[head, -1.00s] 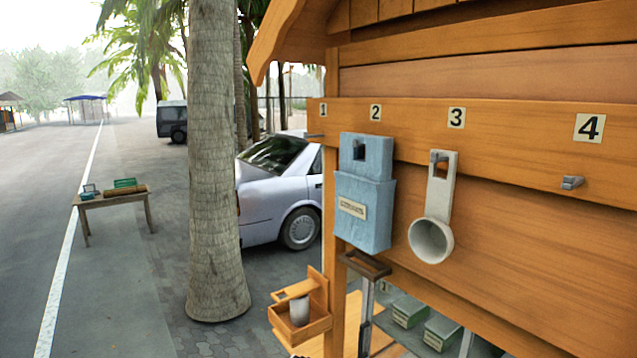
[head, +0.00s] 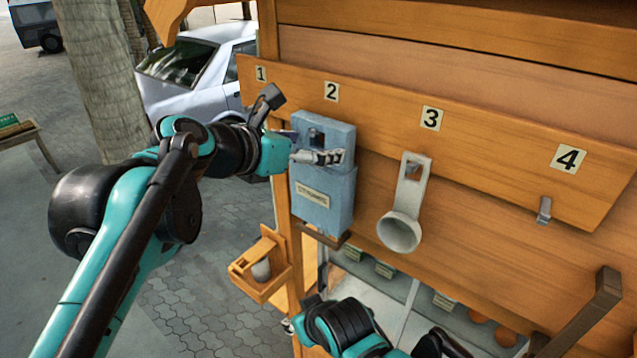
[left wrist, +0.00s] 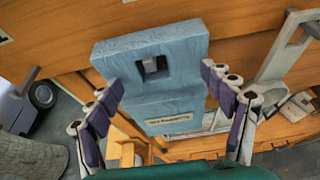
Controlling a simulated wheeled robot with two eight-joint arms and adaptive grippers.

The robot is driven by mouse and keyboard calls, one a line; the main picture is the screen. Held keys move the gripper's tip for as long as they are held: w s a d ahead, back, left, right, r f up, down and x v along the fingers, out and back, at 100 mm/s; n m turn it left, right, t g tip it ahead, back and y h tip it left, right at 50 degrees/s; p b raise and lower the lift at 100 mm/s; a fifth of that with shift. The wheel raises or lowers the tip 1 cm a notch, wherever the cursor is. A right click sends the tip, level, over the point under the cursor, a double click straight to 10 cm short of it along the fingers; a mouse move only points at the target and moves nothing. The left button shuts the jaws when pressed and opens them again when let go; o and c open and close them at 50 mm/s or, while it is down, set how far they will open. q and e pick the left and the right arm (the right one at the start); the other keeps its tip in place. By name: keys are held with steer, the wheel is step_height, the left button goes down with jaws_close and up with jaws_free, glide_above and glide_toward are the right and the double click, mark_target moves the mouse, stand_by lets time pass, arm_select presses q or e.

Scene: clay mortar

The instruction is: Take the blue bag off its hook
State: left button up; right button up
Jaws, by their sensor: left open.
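The blue bag (head: 322,190) hangs on the hook (head: 316,136) under number 2 on the wooden board (head: 380,123). It has a small label on its front and a square hole near its top, where the hook shows. My left gripper (head: 306,152) is in front of the bag's upper part. In the left wrist view the bag (left wrist: 150,55) lies between and beyond the open fingers of my left gripper (left wrist: 168,105). I cannot tell whether a finger touches it. Part of my right arm shows at the bottom of the head view, but its gripper cannot be made out.
A pale scoop (head: 402,225) hangs under number 3, right of the bag. The hook (head: 544,210) under number 4 is empty. A small wooden box (head: 262,268) is fixed at lower left. Shelves with boxes lie below the board. A tree trunk (head: 100,80) stands left.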

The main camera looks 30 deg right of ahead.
mark_target(320, 147)
arm_select(q)
steer(key=w+d+f, duration=0.1)
steer(key=w+d+f+p, duration=0.1)
steer(key=d, duration=0.1)
steer(key=shift+w+d+f, duration=0.1)
steer(key=shift+d+f, duration=0.15)
steer(key=shift+d, duration=0.05)
steer(key=shift+c, duration=0.4)
steer(key=c, duration=1.2)
steer(key=shift+a+r, duration=0.1)
steer(key=shift+a, duration=0.05)
steer(key=shift+a+r, duration=0.2)
steer(key=v, duration=0.5)
steer(key=r+b+v, duration=0.1)
steer(key=v, duration=0.4)
steer(key=r+b+v, duration=0.1)
steer(key=v, duration=0.4)
steer(key=shift+d, duration=0.2)
steer(key=shift+c, duration=0.3)
